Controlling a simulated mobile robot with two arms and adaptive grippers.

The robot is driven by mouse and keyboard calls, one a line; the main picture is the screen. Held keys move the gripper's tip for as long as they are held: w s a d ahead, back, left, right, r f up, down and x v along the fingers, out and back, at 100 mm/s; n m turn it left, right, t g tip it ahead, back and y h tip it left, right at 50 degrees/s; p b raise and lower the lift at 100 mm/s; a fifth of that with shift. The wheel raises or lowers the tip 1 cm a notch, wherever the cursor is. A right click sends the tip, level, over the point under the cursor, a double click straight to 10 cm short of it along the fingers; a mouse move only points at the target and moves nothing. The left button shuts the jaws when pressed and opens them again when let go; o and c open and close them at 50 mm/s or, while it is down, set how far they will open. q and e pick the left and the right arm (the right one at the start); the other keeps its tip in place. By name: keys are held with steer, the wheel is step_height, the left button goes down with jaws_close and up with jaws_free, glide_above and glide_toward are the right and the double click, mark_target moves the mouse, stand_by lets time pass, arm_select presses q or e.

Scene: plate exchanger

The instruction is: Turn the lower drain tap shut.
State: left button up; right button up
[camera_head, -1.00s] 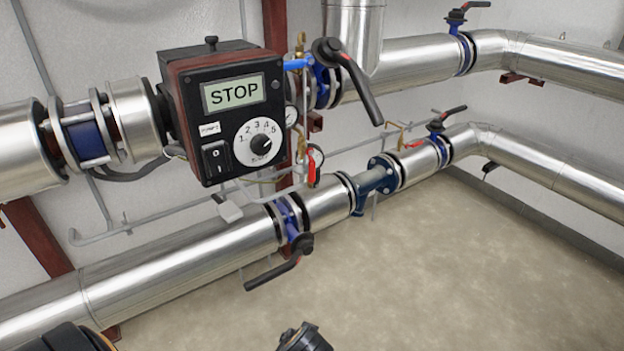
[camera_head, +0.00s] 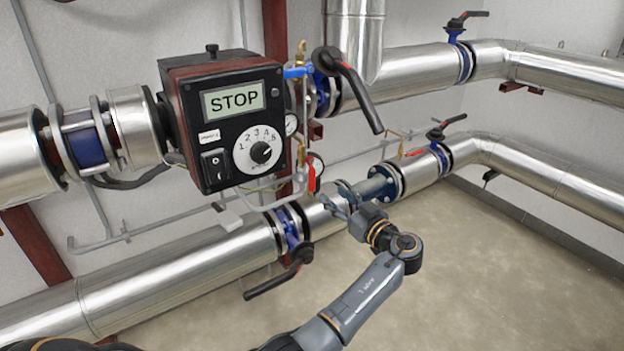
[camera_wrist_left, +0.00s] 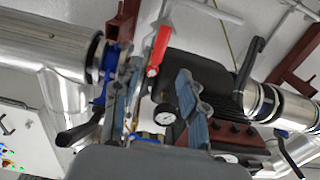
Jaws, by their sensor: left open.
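A drain tap with a red lever (camera_head: 311,180) hangs below the right side of the pump box, at the end of a thin brass and grey line. Its lever points down in the head view. The red lever also shows in the wrist view (camera_wrist_left: 160,44), beyond my fingertips and between them in the picture. My left gripper (camera_head: 334,196) is open and empty, just right of and below the tap. Its two spread fingers (camera_wrist_left: 153,75) show in the wrist view. I see no contact with the lever. My right gripper is not in view.
The black pump box (camera_head: 235,125) reads STOP and stands above left. A black valve lever (camera_head: 279,281) sticks out on the lower pipe (camera_head: 180,268). Another red tap lever (camera_head: 413,153) sits farther right. A pressure gauge (camera_wrist_left: 165,118) is close to my fingers. The floor at right is clear.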

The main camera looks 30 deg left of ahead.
mark_target(314, 180)
arm_select(q)
steer(key=x, duration=1.1)
jaws_close()
